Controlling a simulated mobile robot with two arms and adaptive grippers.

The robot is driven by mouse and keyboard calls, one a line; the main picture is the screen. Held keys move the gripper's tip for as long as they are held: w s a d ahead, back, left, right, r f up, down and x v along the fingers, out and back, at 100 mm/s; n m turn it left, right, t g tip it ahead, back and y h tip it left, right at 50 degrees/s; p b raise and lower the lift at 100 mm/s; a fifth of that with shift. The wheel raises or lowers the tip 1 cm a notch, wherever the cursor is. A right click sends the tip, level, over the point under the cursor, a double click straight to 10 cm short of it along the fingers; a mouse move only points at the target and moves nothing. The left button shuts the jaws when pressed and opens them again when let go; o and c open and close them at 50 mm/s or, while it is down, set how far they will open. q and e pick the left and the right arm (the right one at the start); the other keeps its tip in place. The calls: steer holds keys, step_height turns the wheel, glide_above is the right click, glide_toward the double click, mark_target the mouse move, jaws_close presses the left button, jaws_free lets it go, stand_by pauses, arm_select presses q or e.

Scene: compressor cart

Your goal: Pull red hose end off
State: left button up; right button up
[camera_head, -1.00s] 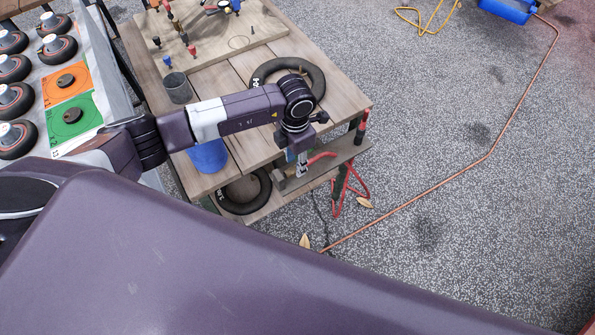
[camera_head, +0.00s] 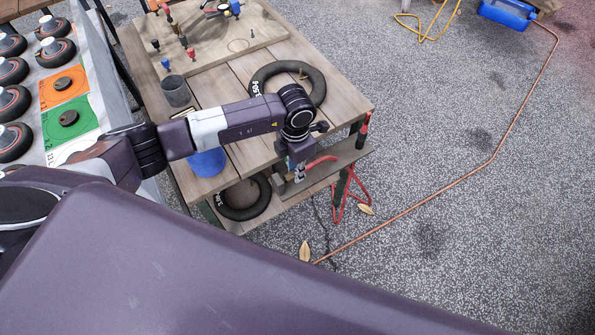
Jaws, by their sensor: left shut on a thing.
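The red hose (camera_head: 354,186) hangs in a loop at the near right corner of the wooden cart (camera_head: 224,98). One stretch of it runs left to my left gripper (camera_head: 299,175), which points down at the cart's lower shelf. The left gripper is shut on the red hose end. The fingertips and the hose end are small and partly covered by my wrist, so I cannot tell whether the end still sits on a fitting. My right gripper is not in view.
The cart top holds a black tyre (camera_head: 314,85), a dark cup (camera_head: 175,91) and a board with fittings (camera_head: 210,36). Grey floor right of the cart is mostly open, crossed by a copper-coloured line (camera_head: 420,205).

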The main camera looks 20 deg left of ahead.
arm_select(q)
jaws_close()
steer(key=shift+w+d+f+b, duration=0.1)
steer(key=shift+w+d+b, duration=0.2)
steer(key=shift+w+b, duration=0.1)
steer(key=shift+w+d+b, duration=0.8)
steer(key=shift+w+b, duration=0.15)
steer(key=shift+w, duration=0.05)
steer(key=shift+w+d+b, duration=0.8)
steer(key=shift+w+b, duration=0.1)
steer(key=shift+w, duration=0.05)
step_height(320, 180, up, 5)
steer(key=p, duration=0.3)
